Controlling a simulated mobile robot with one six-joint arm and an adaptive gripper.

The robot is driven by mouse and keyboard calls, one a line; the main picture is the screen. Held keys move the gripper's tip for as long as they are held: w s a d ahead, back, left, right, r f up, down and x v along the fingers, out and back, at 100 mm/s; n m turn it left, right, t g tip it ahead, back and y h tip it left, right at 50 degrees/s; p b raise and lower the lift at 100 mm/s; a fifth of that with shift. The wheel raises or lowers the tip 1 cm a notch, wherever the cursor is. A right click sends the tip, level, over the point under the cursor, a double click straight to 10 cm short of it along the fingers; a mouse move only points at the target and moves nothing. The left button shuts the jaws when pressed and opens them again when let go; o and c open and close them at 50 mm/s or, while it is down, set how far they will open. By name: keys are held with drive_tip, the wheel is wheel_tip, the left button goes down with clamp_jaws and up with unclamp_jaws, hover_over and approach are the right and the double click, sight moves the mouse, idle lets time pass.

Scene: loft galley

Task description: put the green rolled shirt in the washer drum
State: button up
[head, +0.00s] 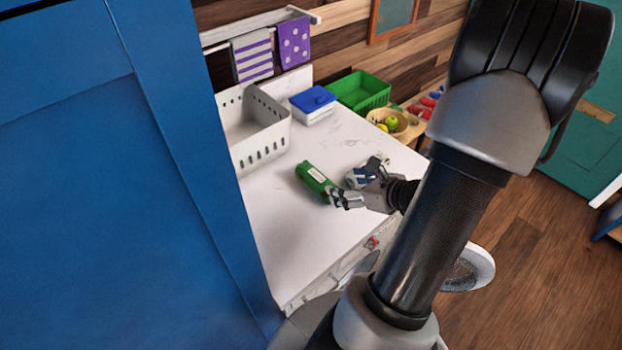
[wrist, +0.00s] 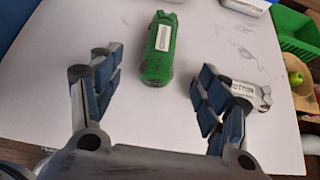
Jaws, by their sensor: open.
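The green rolled shirt (head: 314,178) lies on the white counter; it is a green roll with a white label. In the wrist view the green roll (wrist: 160,62) lies ahead, between the lines of the two fingers, with its near end close to fingertip level. My gripper (head: 349,185) is open and empty, just right of the roll in the head view. Its spread fingers also show in the wrist view (wrist: 157,78). The washer drum is not clearly visible; a front with a red knob (head: 372,242) shows below the counter edge, partly hidden by my arm.
A grey-white labelled roll (wrist: 246,92) lies by my right finger, partly hidden. A white basket (head: 262,155), a blue-lidded box (head: 313,100), a green crate (head: 362,90) and a fruit bowl (head: 400,130) stand behind. A blue panel (head: 90,180) fills the left. The front counter is clear.

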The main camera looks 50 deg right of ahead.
sight(320, 179)
drive_tip(key=b+x, duration=0.4)
drive_tip(key=x, duration=1.1)
drive_tip(key=shift+d+f, duration=0.1)
drive_tip(key=shift+f, duration=0.15)
drive_tip(key=shift+s, duration=0.1)
drive_tip(key=shift+c, duration=0.5)
drive_tip(key=c, duration=1.2)
drive_tip(key=shift+r, duration=0.1)
drive_tip(key=shift+c, duration=0.2)
drive_tip(key=shift+r, duration=0.1)
wheel_tip(320, 179, up, 20)
drive_tip(key=p, duration=0.7)
